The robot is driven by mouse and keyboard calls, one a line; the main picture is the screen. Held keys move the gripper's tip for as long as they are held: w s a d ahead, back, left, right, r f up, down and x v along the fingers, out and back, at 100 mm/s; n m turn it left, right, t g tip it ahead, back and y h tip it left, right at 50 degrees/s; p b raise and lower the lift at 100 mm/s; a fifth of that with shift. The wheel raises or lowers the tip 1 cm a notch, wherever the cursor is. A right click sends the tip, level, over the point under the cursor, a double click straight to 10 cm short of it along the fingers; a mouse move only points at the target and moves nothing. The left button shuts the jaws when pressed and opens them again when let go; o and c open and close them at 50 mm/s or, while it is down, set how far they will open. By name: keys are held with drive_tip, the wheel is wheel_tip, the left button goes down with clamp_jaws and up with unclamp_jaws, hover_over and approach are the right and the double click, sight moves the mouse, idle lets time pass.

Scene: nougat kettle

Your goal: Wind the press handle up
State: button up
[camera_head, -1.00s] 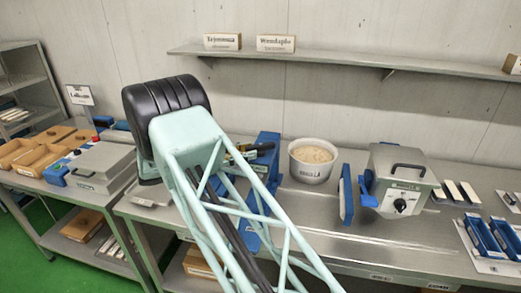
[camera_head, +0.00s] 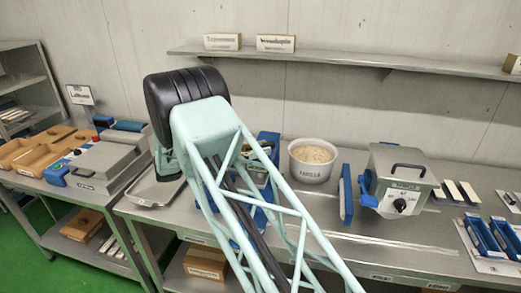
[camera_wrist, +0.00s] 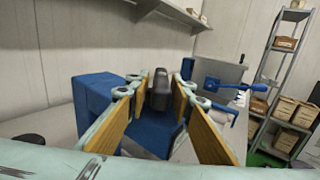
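The blue press (camera_head: 270,143) stands on the metal bench, mostly hidden behind my arm in the head view. In the wrist view its blue body (camera_wrist: 88,100) is at the left. A dark grey upright grip (camera_wrist: 161,88), apparently the press handle, shows between my fingertips, with a gap visible on each side. My gripper (camera_wrist: 160,98) is open, its two yellow-padded fingers spread to either side of the grip. I cannot tell how deep the grip sits between them. My gripper is largely hidden behind my arm in the head view.
A white tub (camera_head: 312,162) stands right of the press. A blue upright panel (camera_head: 346,195) and a grey machine (camera_head: 398,180) stand farther right. A metal tray (camera_head: 155,187) lies left of my arm. A wall shelf (camera_head: 350,60) runs above the bench.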

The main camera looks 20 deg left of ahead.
drive_tip(key=c, duration=0.6)
drive_tip(key=shift+n+t+y, duration=1.7)
drive_tip(key=shift+t+y, duration=0.1)
drive_tip(key=shift+y, duration=0.2)
drive_tip(key=o, duration=0.9)
drive_tip(key=shift+c, duration=0.2)
drive_tip(key=shift+s+a, duration=0.1)
drive_tip(key=shift+s, duration=0.05)
drive_tip(key=v, duration=1.1)
drive_tip(key=shift+s+a, duration=0.25)
drive_tip(key=shift+r, duration=0.1)
